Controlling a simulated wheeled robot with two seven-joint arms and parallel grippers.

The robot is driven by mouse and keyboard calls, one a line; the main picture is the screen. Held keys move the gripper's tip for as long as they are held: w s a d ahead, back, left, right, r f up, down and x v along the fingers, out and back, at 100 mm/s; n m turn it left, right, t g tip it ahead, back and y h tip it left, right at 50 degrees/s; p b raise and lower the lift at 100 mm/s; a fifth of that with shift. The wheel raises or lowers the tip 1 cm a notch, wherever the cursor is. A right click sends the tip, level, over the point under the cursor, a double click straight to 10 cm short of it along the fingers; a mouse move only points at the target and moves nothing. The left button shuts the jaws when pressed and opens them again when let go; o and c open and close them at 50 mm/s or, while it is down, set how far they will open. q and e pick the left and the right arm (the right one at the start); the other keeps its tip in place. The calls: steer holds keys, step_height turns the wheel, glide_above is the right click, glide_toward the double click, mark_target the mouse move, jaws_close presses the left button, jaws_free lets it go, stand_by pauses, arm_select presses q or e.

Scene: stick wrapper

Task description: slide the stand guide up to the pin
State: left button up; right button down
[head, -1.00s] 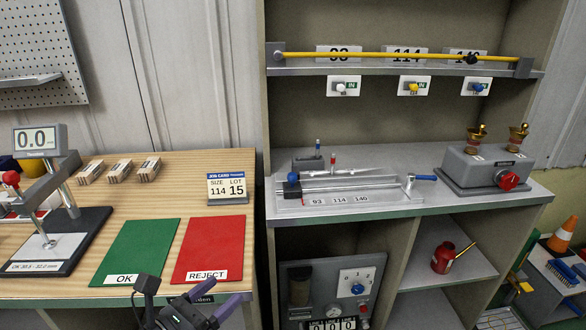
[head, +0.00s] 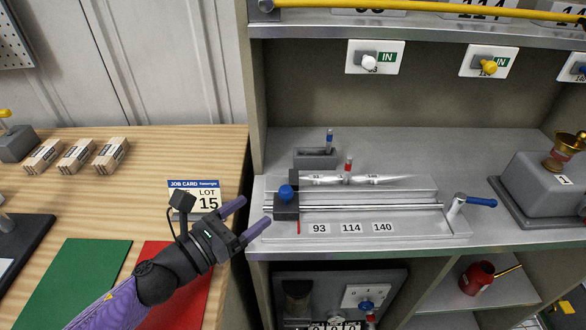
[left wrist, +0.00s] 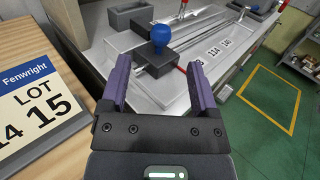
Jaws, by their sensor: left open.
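The guide appears to be the dark block (head: 286,211) with a blue knob (head: 286,191), at the left end of the metal rail fixture (head: 420,226). A red pointer hangs from it, left of the 93 label. A red-topped pin (head: 348,165) stands behind the rails, right of the block. My left gripper (head: 255,212) is open and empty, just left of the block, its fingers pointing at it. In the left wrist view, the block (left wrist: 155,62) and blue knob (left wrist: 160,36) lie ahead beyond the open fingers (left wrist: 160,88), apart from them.
A job card (head: 196,193) reading lot 15 stands beside my left gripper. A small grey holder (head: 316,158) with a blue-topped pin stands behind the fixture. A lever with a blue handle (head: 481,201) is at the rail's right end. A grey box (head: 545,180) stands farther right.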

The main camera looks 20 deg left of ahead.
mark_target(280, 193)
arm_select(q)
steer(key=x, duration=0.9)
steer(key=shift+d, duration=0.1)
steer(key=shift+s, duration=0.1)
jaws_close()
stand_by(1.0)
